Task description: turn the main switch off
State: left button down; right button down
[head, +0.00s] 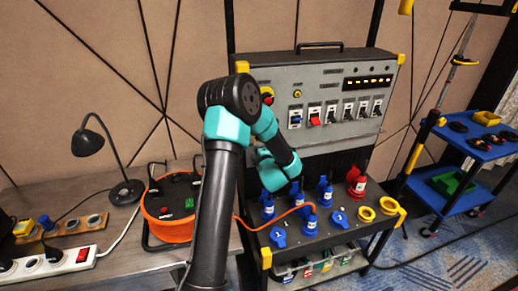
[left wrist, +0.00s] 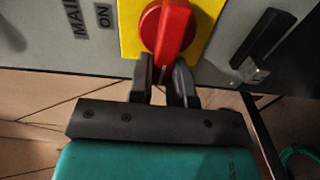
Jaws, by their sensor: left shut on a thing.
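The main switch is a red rotary knob (left wrist: 174,28) on a yellow plate (left wrist: 128,28). In the left wrist view, labels reading "ON" and a partly cut-off "MAI" are beside it. My left gripper (left wrist: 166,80) is shut on the end of the red handle, with one finger on each side. In the head view the red knob (head: 267,99) shows at the left of the grey panel (head: 340,80), partly behind my arm. My left gripper's fingers are hidden there by my own arm. My right gripper is in neither view.
A row of breaker levers (head: 345,111) is right of the switch. Blue and red plugs (head: 310,222) stand on the shelf below. An orange cable reel (head: 172,205), a black lamp (head: 90,140) and a power strip (head: 50,262) are left. A blue cart (head: 470,150) stands right.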

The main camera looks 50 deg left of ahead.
pick_arm(q)
jog(key=shift+n, duration=0.3)
jog(key=c, duration=1.1)
grip_release()
jog(key=shift+f, duration=0.1)
jog(key=shift+o, duration=0.2)
jog(key=v, duration=1.7)
jog(key=shift+d, duration=0.2)
